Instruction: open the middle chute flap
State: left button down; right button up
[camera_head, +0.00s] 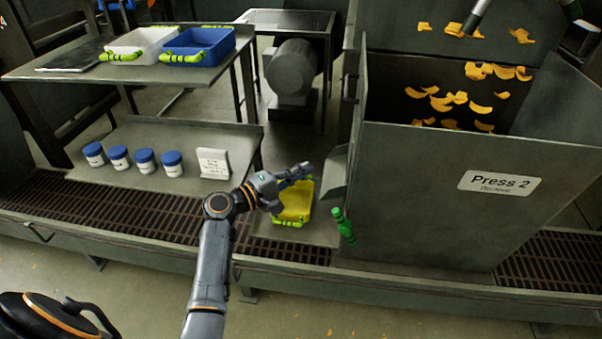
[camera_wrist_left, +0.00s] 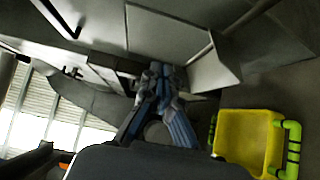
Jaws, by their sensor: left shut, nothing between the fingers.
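The Press 2 discharge box (camera_head: 440,190) stands at the right, with a grey chute (camera_head: 336,172) jutting from its left side. A bright green grip (camera_head: 343,225) sits low by that side, below the chute; I cannot tell whether the flap is open. My left gripper (camera_head: 298,175) is shut and empty, left of the chute and apart from the green grip, above a yellow tray (camera_head: 292,203). In the left wrist view its fingers (camera_wrist_left: 158,75) point toward grey panels, and the tray (camera_wrist_left: 243,138) is at lower right. My right gripper is not in view.
Several blue-lidded jars (camera_head: 145,162) and a white label card (camera_head: 212,163) are on the left shelf. White (camera_head: 140,45) and blue (camera_head: 205,46) trays stand on the table behind. A motor (camera_head: 292,68) sits behind the yellow tray. Orange flakes (camera_head: 460,98) are in the box.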

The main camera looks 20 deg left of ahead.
aim_at(349, 173)
pick_arm(q)
jog(key=w+d, duration=0.6)
jog(key=d, duration=0.1)
jog(key=shift+w, duration=0.35)
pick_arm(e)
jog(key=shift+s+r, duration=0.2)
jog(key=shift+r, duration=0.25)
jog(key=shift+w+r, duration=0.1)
